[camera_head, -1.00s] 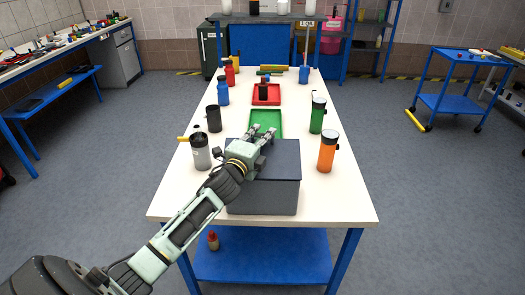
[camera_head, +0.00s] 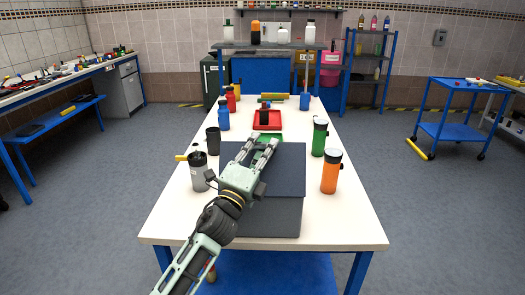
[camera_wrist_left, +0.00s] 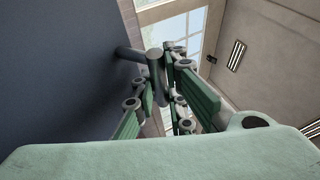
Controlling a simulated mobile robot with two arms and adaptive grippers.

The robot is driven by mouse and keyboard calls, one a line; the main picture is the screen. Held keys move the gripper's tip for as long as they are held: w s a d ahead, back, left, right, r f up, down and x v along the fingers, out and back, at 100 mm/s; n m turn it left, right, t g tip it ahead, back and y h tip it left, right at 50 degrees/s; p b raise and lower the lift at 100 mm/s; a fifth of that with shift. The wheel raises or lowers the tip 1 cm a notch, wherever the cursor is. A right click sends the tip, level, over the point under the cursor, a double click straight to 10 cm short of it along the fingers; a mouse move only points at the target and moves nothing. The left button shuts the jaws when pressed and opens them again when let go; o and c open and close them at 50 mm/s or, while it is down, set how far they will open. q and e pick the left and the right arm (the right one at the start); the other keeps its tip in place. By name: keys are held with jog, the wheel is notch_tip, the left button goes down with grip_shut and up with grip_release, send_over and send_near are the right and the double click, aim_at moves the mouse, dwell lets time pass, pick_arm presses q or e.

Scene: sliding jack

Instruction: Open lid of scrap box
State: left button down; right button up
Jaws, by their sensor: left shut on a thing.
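The scrap box (camera_head: 268,218) is a dark grey box at the near end of the white table. Its dark blue-grey lid (camera_head: 285,178) looks tilted up, with the far edge raised and the near edge still at the box. My left gripper (camera_head: 262,145) reaches over the lid from the left, with its fingers at the far edge. In the left wrist view the lid (camera_wrist_left: 60,70) fills the left side, and the gripper (camera_wrist_left: 160,98) is shut on a grey bar handle (camera_wrist_left: 154,62) standing out from it. The box's inside is hidden. My right gripper is out of view.
A grey bottle (camera_head: 198,175) stands left of the box; an orange bottle (camera_head: 331,175) and a green bottle (camera_head: 319,138) stand right. The table's front corners are clear.

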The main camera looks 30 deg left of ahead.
pick_arm(q)
jog(key=s+d+p, duration=0.1)
jog(key=s+d, duration=0.2)
jog(key=s, duration=0.2)
jog(key=shift+s+r, duration=0.15)
jog(key=shift+r, duration=0.05)
jog(key=shift+d, duration=0.15)
dwell(0.4)
jog(key=c, duration=2)
grip_release()
jog(key=shift+c, duration=0.2)
jog(key=v, duration=1.2)
